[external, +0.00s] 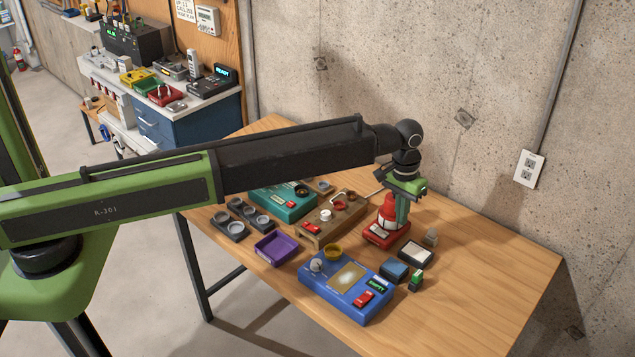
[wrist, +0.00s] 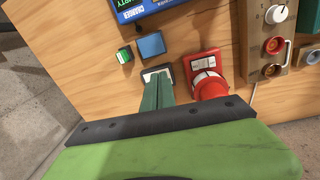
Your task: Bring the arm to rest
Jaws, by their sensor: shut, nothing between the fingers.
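My gripper (external: 402,218) hangs from the end of my outstretched arm, pointing down over the right part of the wooden table (external: 480,270). Its green fingers are together with nothing between them. In the wrist view the closed fingers (wrist: 157,82) overlap a dark box with a pale top (wrist: 149,73). I cannot tell whether they touch it. A red device with a red and white knob (external: 386,225) is close beside the fingers in the external view. It also shows right of them in the wrist view (wrist: 208,82).
A blue panel (external: 346,287), a purple tray (external: 278,249), a teal box (external: 280,203), a brown panel (external: 333,218) and small blocks crowd the table. The table's right end is clear. A concrete wall (external: 440,70) stands behind. A blue bench (external: 205,115) is back left.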

